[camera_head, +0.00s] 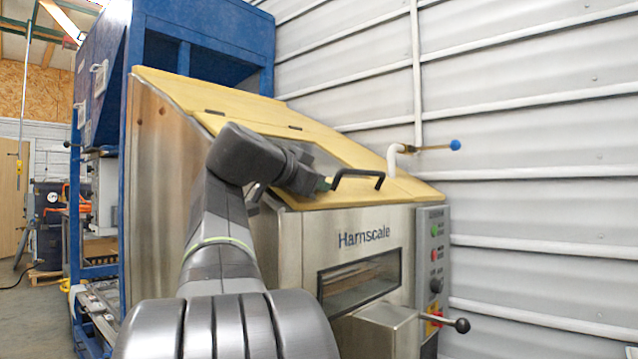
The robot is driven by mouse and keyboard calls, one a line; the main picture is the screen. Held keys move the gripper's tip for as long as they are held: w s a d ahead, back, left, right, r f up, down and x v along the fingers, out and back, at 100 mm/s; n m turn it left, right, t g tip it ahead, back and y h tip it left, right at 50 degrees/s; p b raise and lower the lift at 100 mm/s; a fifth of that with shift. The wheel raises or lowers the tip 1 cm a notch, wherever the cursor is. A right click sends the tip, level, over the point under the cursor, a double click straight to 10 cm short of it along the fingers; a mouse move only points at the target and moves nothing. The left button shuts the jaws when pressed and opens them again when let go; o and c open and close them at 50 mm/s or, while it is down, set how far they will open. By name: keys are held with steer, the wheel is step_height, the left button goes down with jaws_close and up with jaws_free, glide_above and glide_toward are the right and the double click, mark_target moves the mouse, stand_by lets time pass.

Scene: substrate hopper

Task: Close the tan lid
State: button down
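The tan lid (350,150) lies on the sloped top of the steel hopper labelled "Harnscale" (285,240). It looks about in line with the slope; I cannot tell whether a small gap is left at its edge. Dark hinges sit along its upper side. A black bar handle (357,177) stands on its lower front part. My gripper (326,184) is at the left end of the handle, close to the lid. My arm hides part of the lid and its front left edge. The fingers are too small and covered to read, and I cannot tell whether they touch the handle.
A white bent pipe with a blue-tipped lever (455,145) rises at the lid's right. A control panel (434,255) and a black-knobbed lever (462,325) are on the front right. A blue frame (205,40) stands behind, and a corrugated wall (550,200) on the right.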

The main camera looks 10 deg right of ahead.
steer(key=shift+w+a+f, duration=0.1)
steer(key=shift+w+f, duration=0.15)
steer(key=shift+f, duration=0.35)
steer(key=r+p, duration=0.1)
steer(key=s+r+p, duration=0.1)
steer(key=d+r, duration=0.1)
steer(key=r, duration=0.1)
steer(key=shift+s+d+r+p, duration=0.1)
steer(key=shift+s+p, duration=0.15)
steer(key=shift+p, duration=0.15)
steer(key=p+v, duration=0.1)
steer(key=v, duration=0.9)
steer(key=shift+s+d, duration=0.2)
steer(key=shift+s, duration=0.2)
steer(key=shift+w+r, duration=0.1)
steer(key=shift+r, duration=0.05)
steer(key=b, duration=0.1)
glide_toward(341, 173)
steer(key=x, duration=0.4)
steer(key=shift+w+a+f+b, duration=0.1)
steer(key=shift+w+f+b, duration=0.3)
steer(key=shift+f, duration=0.1)
steer(key=shift+w+a+f+b, duration=0.15)
steer(key=shift+w+f+b, duration=0.2)
steer(key=shift+f, duration=0.2)
steer(key=shift+w+a+f, duration=0.2)
steer(key=shift+f, duration=0.15)
